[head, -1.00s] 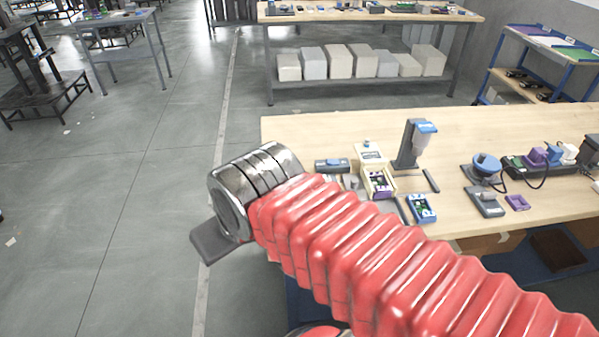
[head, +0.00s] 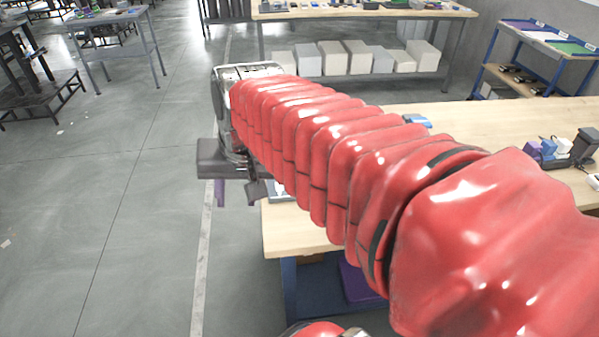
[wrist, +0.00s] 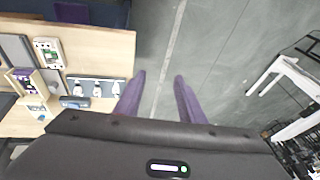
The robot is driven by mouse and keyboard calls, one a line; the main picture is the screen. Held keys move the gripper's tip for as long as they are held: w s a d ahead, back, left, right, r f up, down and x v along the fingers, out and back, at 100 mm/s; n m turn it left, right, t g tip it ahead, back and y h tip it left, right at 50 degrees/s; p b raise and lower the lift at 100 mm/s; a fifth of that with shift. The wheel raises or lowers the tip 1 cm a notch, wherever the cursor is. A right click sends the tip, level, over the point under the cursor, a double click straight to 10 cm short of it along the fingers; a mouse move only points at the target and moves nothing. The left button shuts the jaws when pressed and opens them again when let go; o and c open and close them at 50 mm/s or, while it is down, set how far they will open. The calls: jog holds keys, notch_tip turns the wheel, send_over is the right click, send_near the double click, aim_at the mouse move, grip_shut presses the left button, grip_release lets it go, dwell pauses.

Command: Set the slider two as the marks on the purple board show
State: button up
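My gripper (wrist: 160,98) shows two purple fingers spread apart in the wrist view, with nothing between them but floor. It hangs past the left end of the workbench; in the head view a purple finger (head: 220,192) shows below the wrist. In the wrist view, a purple-framed unit (wrist: 22,84) sits on the bench at the left, clear of my gripper. A grey strip with several white shapes (wrist: 97,88) lies close left of the fingers. I cannot tell which part is slider two or read any marks. My arm hides most bench items in the head view.
The wooden bench (wrist: 105,45) ends left of my fingers. A white panel (wrist: 48,52) and a blue part (wrist: 74,103) are on it. A purple item (head: 355,280) is below the bench. Open floor (head: 150,240) lies to the left.

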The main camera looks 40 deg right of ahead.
jog(key=w+d+m+g+y, duration=0.1)
jog(key=w+d+m, duration=0.35)
jog(key=d, duration=0.25)
jog(key=w+d+m+g+y, duration=0.1)
jog(key=w+d+m, duration=0.2)
jog(key=d+m, duration=0.3)
jog(key=d+f+m, duration=0.2)
jog(key=d+m, duration=0.2)
jog(key=d, duration=0.5)
jog(key=d+f+m+y, duration=0.1)
jog(key=d+f+m, duration=0.2)
jog(key=d, duration=0.6)
jog(key=shift+f+m+y, duration=0.3)
jog(key=shift+m, duration=0.15)
jog(key=shift+s+f+t, duration=0.1)
jog(key=shift+t, duration=0.2)
jog(key=x, duration=1.3)
jog(key=shift+a+f, duration=0.25)
jog(key=shift+f, duration=0.05)
jog(key=shift+c, duration=0.5)
grip_shut()
